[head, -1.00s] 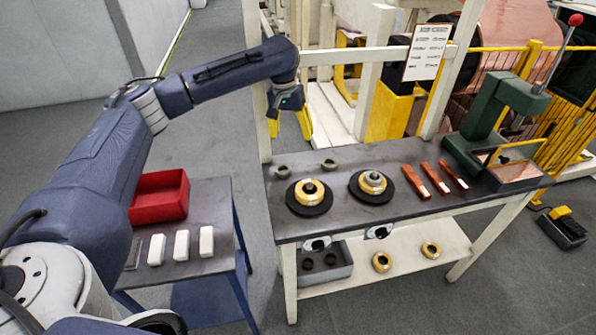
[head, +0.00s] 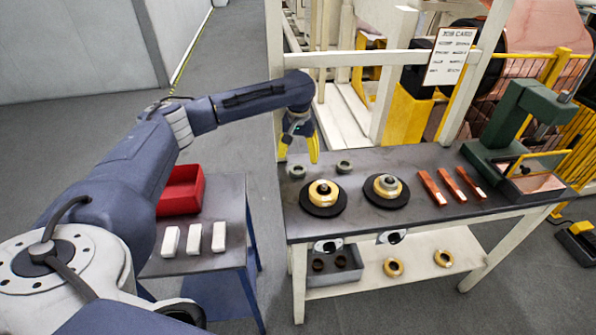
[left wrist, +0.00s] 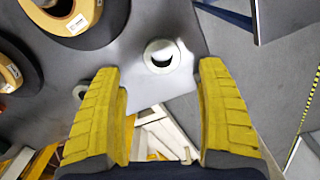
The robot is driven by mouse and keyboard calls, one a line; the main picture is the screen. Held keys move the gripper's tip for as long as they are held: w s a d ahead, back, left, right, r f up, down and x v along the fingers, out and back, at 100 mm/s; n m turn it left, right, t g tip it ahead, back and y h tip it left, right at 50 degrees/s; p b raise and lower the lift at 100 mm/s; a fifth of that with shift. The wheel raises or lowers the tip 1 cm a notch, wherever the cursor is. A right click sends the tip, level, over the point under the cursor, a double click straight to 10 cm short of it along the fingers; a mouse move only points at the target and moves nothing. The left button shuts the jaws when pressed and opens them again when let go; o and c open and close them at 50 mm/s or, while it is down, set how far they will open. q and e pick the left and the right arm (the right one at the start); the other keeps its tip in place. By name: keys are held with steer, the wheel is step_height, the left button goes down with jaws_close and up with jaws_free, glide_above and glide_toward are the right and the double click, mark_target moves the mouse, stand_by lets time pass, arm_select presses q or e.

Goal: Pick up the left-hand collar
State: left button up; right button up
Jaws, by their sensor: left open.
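Two small grey collars stand on the workbench near its back left corner: the left-hand collar (head: 296,172) and the right-hand collar (head: 344,167). My left gripper (head: 299,152) is open, yellow fingers pointing down, above and slightly behind the left-hand collar in the head view. In the left wrist view the left-hand collar (left wrist: 162,44) shows as a pale ring beyond the gap between the open fingertips (left wrist: 160,72), not touched. The right-hand collar (left wrist: 79,90) is partly hidden behind the left finger there. My right gripper is not in view.
Two black discs with brass rings, a left one (head: 323,208) and a right one (head: 386,203), sit in front of the collars. Copper bars (head: 432,188) and a green press (head: 510,140) are further right. A red bin (head: 181,192) stands on the side table.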

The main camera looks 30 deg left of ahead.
mark_target(298, 172)
arm_select(q)
steer(key=shift+a+f, duration=0.15)
steer(key=shift+f, duration=3.1)
steer(key=c, duration=1.5)
